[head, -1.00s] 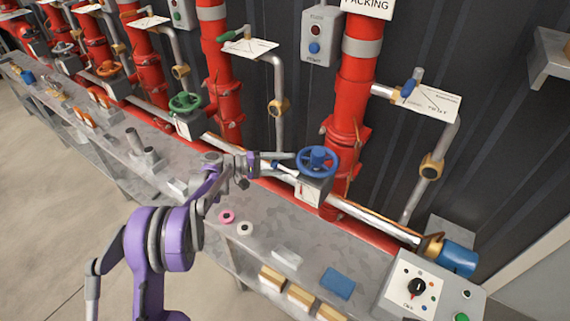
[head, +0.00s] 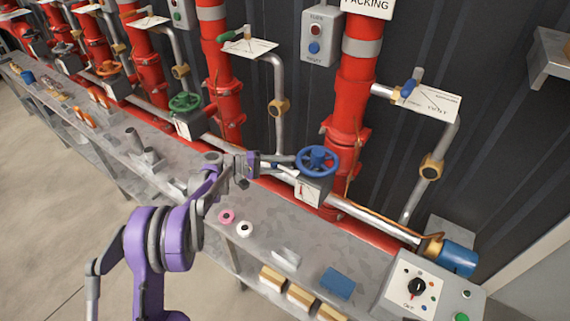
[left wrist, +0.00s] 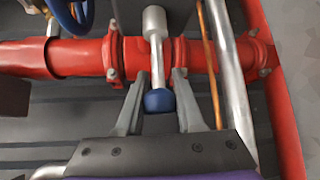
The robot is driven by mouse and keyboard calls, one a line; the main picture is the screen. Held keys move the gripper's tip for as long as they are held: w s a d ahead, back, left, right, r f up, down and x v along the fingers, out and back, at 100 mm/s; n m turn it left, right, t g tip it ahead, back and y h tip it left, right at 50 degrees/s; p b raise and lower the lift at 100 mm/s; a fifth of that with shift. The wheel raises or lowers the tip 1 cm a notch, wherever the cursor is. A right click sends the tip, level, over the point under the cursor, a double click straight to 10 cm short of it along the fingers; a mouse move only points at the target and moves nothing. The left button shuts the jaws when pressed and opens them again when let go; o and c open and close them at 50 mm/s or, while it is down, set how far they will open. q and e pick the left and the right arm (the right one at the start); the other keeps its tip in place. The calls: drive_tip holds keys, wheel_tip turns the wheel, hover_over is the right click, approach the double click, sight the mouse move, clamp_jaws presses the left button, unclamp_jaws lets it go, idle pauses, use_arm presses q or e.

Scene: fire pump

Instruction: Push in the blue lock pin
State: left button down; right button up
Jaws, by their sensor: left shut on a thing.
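The blue lock pin (left wrist: 159,101) shows in the left wrist view as a dark blue knob on a silver shaft. My left gripper (left wrist: 160,76) has one grey finger on each side of it and is shut on the pin. In the head view, the left gripper (head: 286,161) is just left of the blue handwheel (head: 317,158) and its valve box (head: 312,188). The pin is mostly hidden there by the fingers. The right gripper is in neither view.
A red standpipe (head: 345,135) rises behind the handwheel, with a silver pipe (head: 375,218) running right. The grey bench below holds pink (head: 227,216) and white (head: 245,228) rings, a blue block (head: 338,283) and a control box (head: 418,288).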

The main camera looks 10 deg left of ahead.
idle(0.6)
use_arm(q)
drive_tip(key=d, duration=0.1)
drive_tip(key=s+d, duration=0.1)
drive_tip(key=d, duration=0.1)
drive_tip(key=shift+s+d, duration=0.1)
drive_tip(key=shift+s, duration=0.05)
drive_tip(key=c, duration=0.5)
unclamp_jaws()
drive_tip(key=v, duration=1)
drive_tip(key=shift+s+a, duration=0.2)
drive_tip(key=shift+a, duration=0.15)
